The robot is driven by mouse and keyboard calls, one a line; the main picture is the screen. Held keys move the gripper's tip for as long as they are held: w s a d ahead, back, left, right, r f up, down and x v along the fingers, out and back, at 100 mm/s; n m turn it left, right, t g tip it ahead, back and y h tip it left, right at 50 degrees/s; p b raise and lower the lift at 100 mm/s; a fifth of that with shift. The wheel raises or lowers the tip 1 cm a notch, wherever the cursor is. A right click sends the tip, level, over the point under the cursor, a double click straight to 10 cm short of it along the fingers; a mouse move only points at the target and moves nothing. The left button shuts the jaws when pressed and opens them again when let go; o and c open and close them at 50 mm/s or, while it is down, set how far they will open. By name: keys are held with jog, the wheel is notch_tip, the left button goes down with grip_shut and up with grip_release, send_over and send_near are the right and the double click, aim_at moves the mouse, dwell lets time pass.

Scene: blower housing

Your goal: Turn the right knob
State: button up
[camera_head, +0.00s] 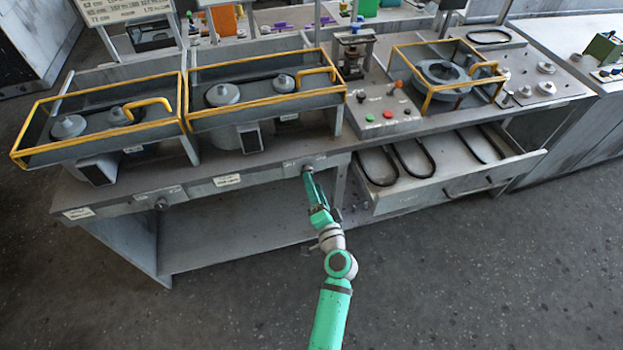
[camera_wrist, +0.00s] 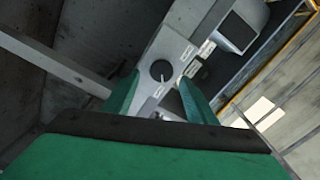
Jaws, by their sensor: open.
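The right knob (camera_wrist: 161,70) is a dark round dial on the grey front panel in the wrist view, with labels beside it. In the head view the right knob (camera_head: 307,168) is mostly hidden behind my gripper (camera_head: 308,177), on the bench's front edge. In the wrist view the two green fingers of my gripper (camera_wrist: 158,77) are spread apart, one on each side of the knob. I cannot tell whether they touch it. A left knob (camera_head: 161,204) sits farther left on the same front edge.
An open drawer (camera_head: 450,175) with black belts juts out just right of my gripper. Two yellow-framed housings (camera_head: 262,118) stand on the bench above. A control box (camera_head: 385,115) with red and green buttons stands right of them. The floor in front is clear.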

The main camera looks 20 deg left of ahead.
jog(key=v, duration=0.7)
dwell(0.4)
